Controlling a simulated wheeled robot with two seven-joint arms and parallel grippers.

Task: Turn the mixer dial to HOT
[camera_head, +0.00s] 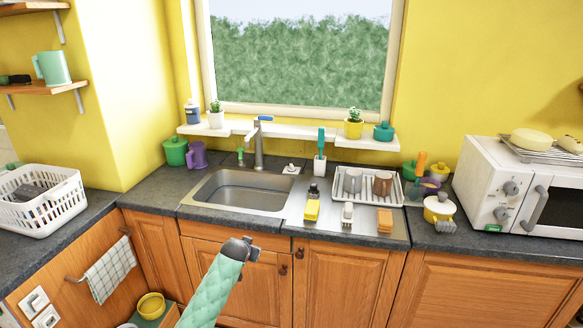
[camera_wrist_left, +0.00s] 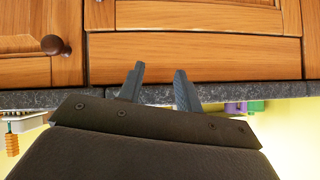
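The steel mixer tap (camera_head: 259,145) stands behind the sink, with a blue part on top. To its right, on the rear rim, is a small white plate with a grey knob (camera_head: 291,168), which looks like the dial; its markings are too small to read. My left gripper (camera_head: 248,247) is on a green-sleeved arm in front of the cabinets, below and in front of the sink. In the left wrist view its two fingers (camera_wrist_left: 159,78) are apart with nothing between them, facing the cabinet fronts. My right gripper is not in view.
The sink basin (camera_head: 240,188) is empty. A green pot (camera_head: 175,151) and purple mug (camera_head: 197,155) stand left of the tap. A microwave (camera_head: 510,190) is at right.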

